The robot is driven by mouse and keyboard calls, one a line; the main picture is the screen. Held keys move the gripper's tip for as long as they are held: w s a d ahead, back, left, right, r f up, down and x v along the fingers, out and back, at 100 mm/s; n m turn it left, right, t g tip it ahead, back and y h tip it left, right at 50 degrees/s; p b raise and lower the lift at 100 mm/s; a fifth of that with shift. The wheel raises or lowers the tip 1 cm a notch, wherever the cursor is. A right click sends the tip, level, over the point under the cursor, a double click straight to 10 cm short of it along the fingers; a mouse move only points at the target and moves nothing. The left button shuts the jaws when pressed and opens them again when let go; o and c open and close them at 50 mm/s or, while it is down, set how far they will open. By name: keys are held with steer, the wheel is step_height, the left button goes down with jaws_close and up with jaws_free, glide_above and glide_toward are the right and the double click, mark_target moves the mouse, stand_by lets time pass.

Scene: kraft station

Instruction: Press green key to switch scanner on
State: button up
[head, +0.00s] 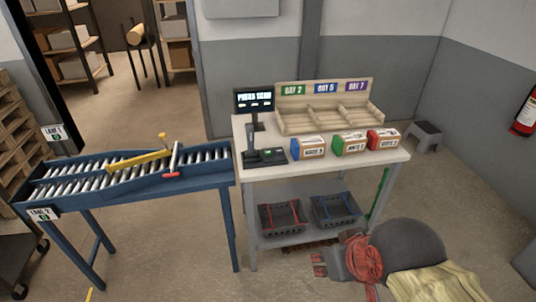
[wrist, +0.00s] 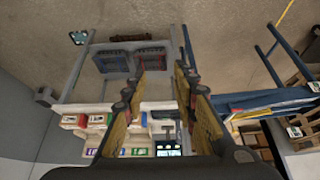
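The green key (head: 267,153) is a small lit patch on a dark pad (head: 279,157) on the station's table, beside a dark handheld scanner (head: 251,152) standing upright. A small monitor (head: 254,100) behind them appears to read "PRESS SCAN". My gripper (wrist: 160,72) shows in the wrist view with its two yellow-padded fingers spread and nothing between them. In the head view my arm is at the lower right, in front of the table and well apart from the key. The wrist view is upside down, with the monitor (wrist: 168,149) low in it; I cannot make out the green key there.
Blue, green and red-ended boxes (head: 349,145) stand on the table right of the pad. A sorting rack (head: 330,120) is behind them. Two bins (head: 335,209) sit on the lower shelf. A roller conveyor (head: 120,178) adjoins at left. A grey stool (head: 426,136) stands right.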

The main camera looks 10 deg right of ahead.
steer(key=c, duration=0.6)
jaws_close()
stand_by(0.8)
